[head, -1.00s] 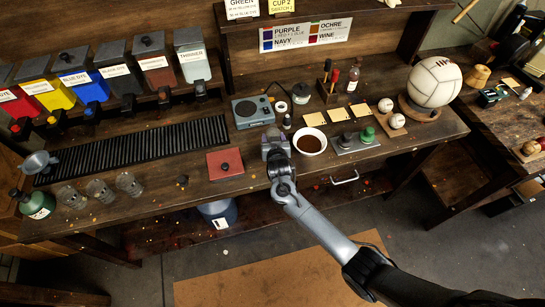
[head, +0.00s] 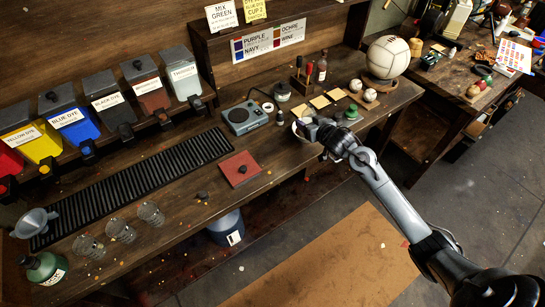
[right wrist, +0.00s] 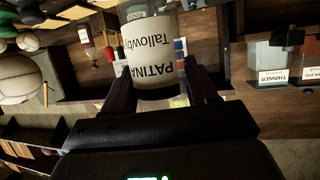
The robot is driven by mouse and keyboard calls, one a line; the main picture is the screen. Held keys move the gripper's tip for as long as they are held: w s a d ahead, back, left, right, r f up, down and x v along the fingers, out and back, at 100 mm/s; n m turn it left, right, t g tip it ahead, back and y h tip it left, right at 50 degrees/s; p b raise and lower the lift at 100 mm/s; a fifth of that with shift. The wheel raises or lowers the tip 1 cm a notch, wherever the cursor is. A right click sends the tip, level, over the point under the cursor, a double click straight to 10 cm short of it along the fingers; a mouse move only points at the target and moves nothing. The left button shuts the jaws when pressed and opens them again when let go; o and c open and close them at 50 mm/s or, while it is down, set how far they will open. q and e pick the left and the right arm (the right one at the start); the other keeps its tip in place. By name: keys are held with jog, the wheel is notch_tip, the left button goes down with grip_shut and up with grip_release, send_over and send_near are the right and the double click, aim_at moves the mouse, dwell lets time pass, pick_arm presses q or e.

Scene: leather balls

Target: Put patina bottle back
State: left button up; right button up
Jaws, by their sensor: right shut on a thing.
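The patina bottle (right wrist: 152,52), with a pale label reading "PATINA Tallow…", sits between the two dark fingers of my right gripper (right wrist: 162,88) in the right wrist view. The gripper is shut on it. In that view the label reads upside down. My left gripper is not in view.
A red pad (head: 240,168) lies nearer.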

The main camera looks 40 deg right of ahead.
jog(key=shift+w+d+f, duration=0.1)
jog(key=shift+w+f, duration=0.2)
jog(key=shift+f, duration=0.4)
jog(key=shift+w+a+f+b, duration=0.25)
jog(key=shift+w+a+f, duration=0.85)
jog(key=shift+a+f, duration=0.4)
jog(key=shift+w+a+f+b, duration=0.25)
jog(key=shift+w+a+f, duration=0.9)
jog(key=shift+f, duration=0.65)
jog(key=shift+w+a+f+b, duration=0.25)
jog(key=shift+w+a+f, duration=0.8)
jog(key=shift+a+f, duration=0.45)
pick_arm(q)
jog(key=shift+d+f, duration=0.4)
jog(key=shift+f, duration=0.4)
pick_arm(e)
jog(key=shift+d+f, duration=0.15)
jog(key=shift+f, duration=0.05)
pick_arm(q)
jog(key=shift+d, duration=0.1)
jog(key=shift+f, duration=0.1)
pick_arm(e)
jog(key=shift+f, duration=0.15)
jog(key=o, duration=1.1)
